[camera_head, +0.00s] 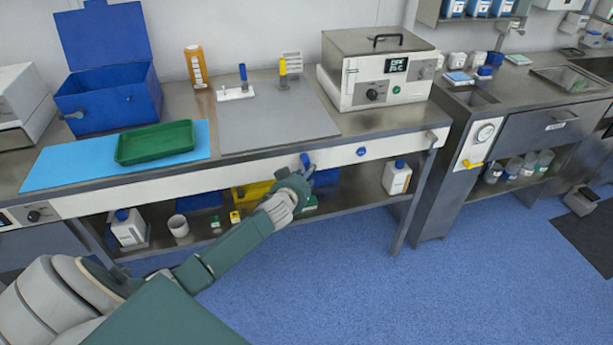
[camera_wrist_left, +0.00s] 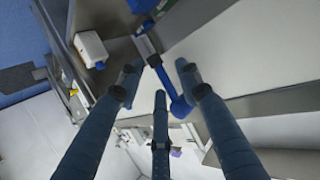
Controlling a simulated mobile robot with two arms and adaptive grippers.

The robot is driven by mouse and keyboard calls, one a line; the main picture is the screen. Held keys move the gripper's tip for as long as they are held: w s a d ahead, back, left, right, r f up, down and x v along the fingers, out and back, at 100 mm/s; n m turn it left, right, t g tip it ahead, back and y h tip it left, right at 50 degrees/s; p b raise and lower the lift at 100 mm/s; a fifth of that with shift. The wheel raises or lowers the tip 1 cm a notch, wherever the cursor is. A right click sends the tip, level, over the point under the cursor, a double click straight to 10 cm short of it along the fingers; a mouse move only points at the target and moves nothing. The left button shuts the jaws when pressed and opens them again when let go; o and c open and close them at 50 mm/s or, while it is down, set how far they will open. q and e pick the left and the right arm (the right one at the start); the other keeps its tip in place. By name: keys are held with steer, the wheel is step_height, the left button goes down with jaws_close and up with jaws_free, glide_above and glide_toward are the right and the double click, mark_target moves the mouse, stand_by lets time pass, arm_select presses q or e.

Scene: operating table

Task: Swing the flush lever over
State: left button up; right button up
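A blue lever (camera_head: 305,160) stands out from the white front panel of the bench; I take it to be the flush lever. My left gripper (camera_head: 296,176) is right at it and hides its lower part in the head view. In the left wrist view the blue lever (camera_wrist_left: 164,82), with a rounded end, lies between the spread fingers of my left gripper (camera_wrist_left: 160,88). The fingers are open, and I see gaps on both sides of the lever. Whether any finger touches it I cannot tell. My right gripper is not in view.
A round blue knob (camera_head: 361,151) sits on the panel to the right. A white bottle (camera_head: 397,177) stands on the lower shelf, with yellow and blue trays behind my gripper. A green tray (camera_head: 155,143) and a heater box (camera_head: 376,68) are on top. The floor in front is clear.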

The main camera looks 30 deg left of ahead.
arm_select(q)
steer(key=shift+w, duration=0.1)
jaws_close()
